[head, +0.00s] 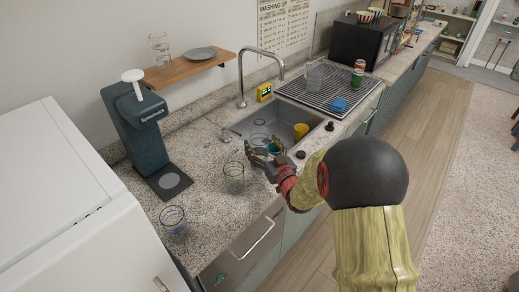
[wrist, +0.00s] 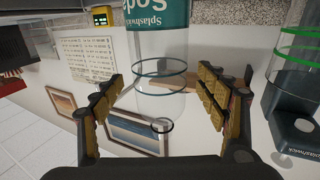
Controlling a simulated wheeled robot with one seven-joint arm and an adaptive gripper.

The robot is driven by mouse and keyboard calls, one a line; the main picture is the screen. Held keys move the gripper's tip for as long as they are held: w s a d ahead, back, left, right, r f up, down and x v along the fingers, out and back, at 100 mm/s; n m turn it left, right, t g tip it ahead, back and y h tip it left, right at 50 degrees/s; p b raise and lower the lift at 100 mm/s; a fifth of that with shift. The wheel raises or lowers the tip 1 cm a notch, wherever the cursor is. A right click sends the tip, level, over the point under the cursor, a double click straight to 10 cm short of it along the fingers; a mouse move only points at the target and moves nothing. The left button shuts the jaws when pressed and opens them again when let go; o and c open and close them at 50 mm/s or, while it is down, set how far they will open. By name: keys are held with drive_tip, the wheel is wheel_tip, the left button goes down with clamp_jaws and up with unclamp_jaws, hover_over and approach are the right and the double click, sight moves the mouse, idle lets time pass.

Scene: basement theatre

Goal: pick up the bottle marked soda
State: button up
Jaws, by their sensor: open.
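A clear bottle (wrist: 160,90) with a teal label reading "Splashwick Soda" is in the middle of the wrist view, where the picture is upside down. In the head view a small teal part (head: 275,148) shows at my gripper, probably this bottle; the rest is hidden or hard to make out. My gripper (head: 264,153) is open over the counter by the sink's front edge. In the wrist view its fingers (wrist: 162,88) stand on either side of the clear bottle, with gaps visible; contact is not seen.
A green-ringed glass (head: 234,174) stands left of my gripper, a blue-ringed glass (head: 173,218) nearer the front. The sink (head: 300,112) holds a yellow cup (head: 301,131) and a clear glass. A dark soda dispenser (head: 137,130) stands left. The drying rack (head: 325,88) is beyond the sink.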

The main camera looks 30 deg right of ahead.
drive_tip(key=shift+w+d, duration=0.1)
drive_tip(key=shift+w, duration=1.05)
drive_tip(key=c, duration=0.3)
drive_tip(key=c, duration=0.8)
